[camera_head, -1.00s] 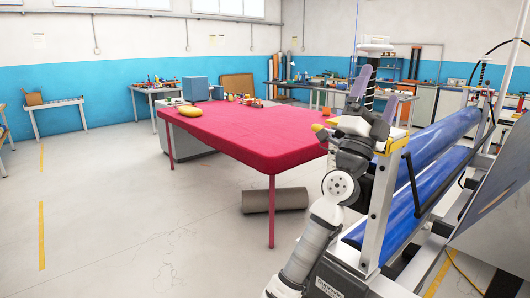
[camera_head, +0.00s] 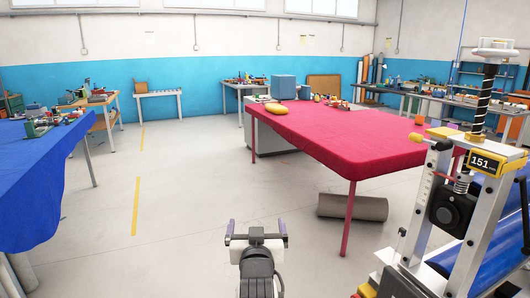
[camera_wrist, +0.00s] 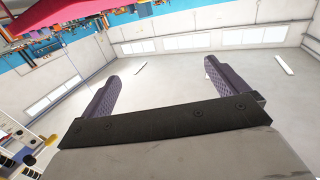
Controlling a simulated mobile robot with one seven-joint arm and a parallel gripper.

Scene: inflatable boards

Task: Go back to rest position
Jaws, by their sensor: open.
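My gripper (camera_head: 256,229) is at the bottom middle of the head view, in front of my body and above the bare floor. Its two purple fingers stand wide apart with nothing between them. In the wrist view my gripper (camera_wrist: 162,78) is also open and empty. Past its fingers that view shows the room tilted, with pale walls and windows. Most of my arm lies below the head view's lower edge.
A machine with blue rollers (camera_head: 452,262) stands close on the right. A red-covered table (camera_head: 345,128) is ahead, with a grey roll (camera_head: 352,207) on the floor beneath. A blue-covered table (camera_head: 35,175) is at the left. The floor between the tables is clear.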

